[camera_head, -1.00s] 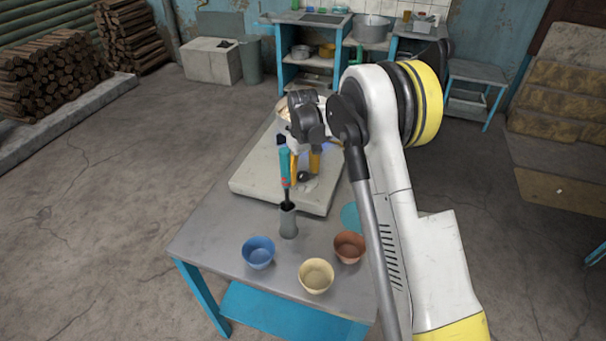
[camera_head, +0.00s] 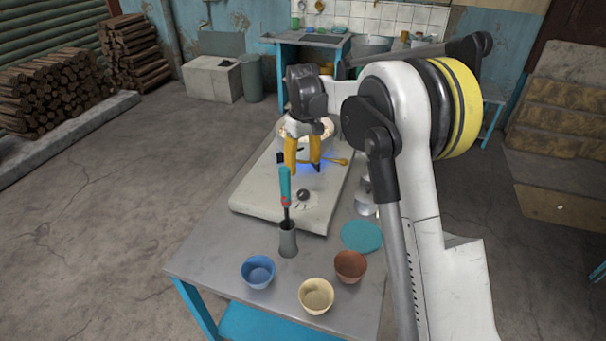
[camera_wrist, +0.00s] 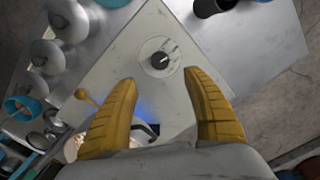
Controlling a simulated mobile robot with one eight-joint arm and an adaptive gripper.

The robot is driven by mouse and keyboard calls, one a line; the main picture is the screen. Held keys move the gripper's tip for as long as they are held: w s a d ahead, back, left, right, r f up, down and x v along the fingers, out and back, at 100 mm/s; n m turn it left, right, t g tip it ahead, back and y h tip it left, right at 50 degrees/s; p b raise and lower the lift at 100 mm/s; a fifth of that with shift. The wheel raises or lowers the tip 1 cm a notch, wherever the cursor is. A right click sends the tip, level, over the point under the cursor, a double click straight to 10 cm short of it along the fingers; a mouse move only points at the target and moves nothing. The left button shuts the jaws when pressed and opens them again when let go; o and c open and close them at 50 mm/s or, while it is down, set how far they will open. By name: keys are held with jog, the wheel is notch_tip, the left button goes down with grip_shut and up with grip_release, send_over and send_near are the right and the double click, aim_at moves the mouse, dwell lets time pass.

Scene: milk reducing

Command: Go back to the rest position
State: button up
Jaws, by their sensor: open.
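My gripper (camera_head: 302,170) is open and empty, with two yellow fingers pointing down above the white cooking plate. In the wrist view the fingers (camera_wrist: 163,105) are spread apart, with a dark knob (camera_wrist: 160,58) of the plate visible beyond them. A pot (camera_head: 290,128) sits on the far part of the plate, partly hidden behind my gripper. A blue glow shows by the pot. A teal-handled utensil (camera_head: 285,185) stands upright in a grey holder (camera_head: 288,243) in front of the plate, apart from my gripper.
A blue bowl (camera_head: 258,271), a cream bowl (camera_head: 316,295) and a brown bowl (camera_head: 350,266) stand at the table's near end. A teal disc (camera_head: 361,236) lies to the right. Metal vessels (camera_head: 364,195) stand partly behind my arm. The floor left of the table is clear.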

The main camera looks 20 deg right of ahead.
jog(key=shift+r, duration=0.15)
jog(key=s+r+m+t, duration=0.1)
jog(key=s+r+t, duration=0.1)
jog(key=s+r, duration=0.5)
jog(key=s+r+m+t, duration=0.15)
jog(key=s+r, duration=0.35)
jog(key=s, duration=0.5)
jog(key=s+f+m+t, duration=0.1)
jog(key=s+f+t, duration=0.1)
jog(key=s, duration=0.6)
jog(key=s+f+m+t, duration=0.1)
jog(key=s+f, duration=0.1)
jog(key=s, duration=0.7)
jog(key=shift+t, duration=0.35)
